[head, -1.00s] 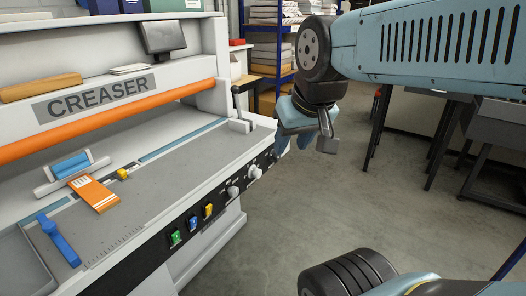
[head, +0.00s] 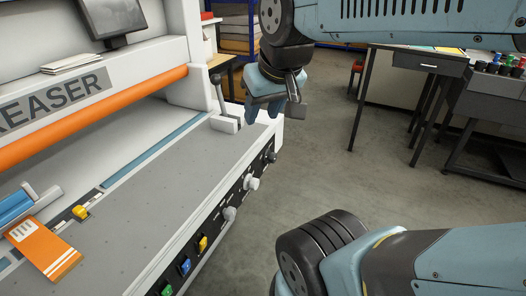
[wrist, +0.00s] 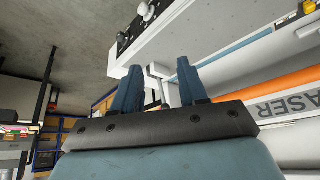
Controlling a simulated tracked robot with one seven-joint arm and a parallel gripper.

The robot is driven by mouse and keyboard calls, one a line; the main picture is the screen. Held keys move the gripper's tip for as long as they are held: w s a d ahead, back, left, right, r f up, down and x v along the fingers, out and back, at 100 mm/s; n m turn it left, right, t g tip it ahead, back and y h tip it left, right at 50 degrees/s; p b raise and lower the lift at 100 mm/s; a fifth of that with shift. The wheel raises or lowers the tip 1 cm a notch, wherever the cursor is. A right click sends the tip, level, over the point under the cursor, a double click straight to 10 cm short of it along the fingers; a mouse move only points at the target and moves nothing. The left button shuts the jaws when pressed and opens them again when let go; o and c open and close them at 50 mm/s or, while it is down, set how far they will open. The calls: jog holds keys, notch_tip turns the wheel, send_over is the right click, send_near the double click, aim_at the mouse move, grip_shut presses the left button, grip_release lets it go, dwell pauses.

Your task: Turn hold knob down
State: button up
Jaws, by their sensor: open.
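A row of knobs sits on the black front panel of the creaser (head: 150,178). Two are pale, one lower (head: 229,213) and one higher (head: 251,183). A dark knob (head: 270,156) is near the panel's right end. Their labels are too small to read, so I cannot tell which is the hold knob. My gripper (head: 262,110) is open and empty, fingers pointing down, near the creaser's right end beside a lever. In the wrist view the two blue fingers (wrist: 159,66) are spread apart, and a pale knob (wrist: 146,11) shows beyond them at the top.
An upright lever (head: 219,100) with a dark ball top stands on the bed's right end. Yellow (head: 203,243), blue (head: 184,265) and green (head: 166,289) switches are lower on the panel. An orange card (head: 45,250) lies on the bed.

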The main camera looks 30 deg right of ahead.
jog(key=o, duration=0.3)
jog(key=shift+w+d+f, duration=0.1)
jog(key=shift+w+d, duration=0.05)
jog(key=shift+o, duration=0.7)
jog(key=shift+w+f+m+g, duration=0.2)
jog(key=shift+f+m+g, duration=0.05)
jog(key=shift+m+g, duration=0.05)
jog(key=shift+o, duration=0.2)
jog(key=w+d+f+m+g+y, duration=0.3)
jog(key=w+f+m, duration=0.3)
jog(key=f, duration=0.3)
jog(key=shift+w+f+g+y, duration=0.2)
jog(key=shift+w+g+y, duration=0.35)
jog(key=shift+g+y, duration=0.3)
jog(key=m+t+y, duration=0.6)
jog(key=m+t, duration=0.8)
jog(key=m, duration=0.8)
send_near(271, 157)
jog(key=w+d+f+x, duration=0.1)
jog(key=x, duration=0.7)
jog(key=shift+w, duration=0.15)
jog(key=shift+c, duration=0.3)
jog(key=c, duration=1)
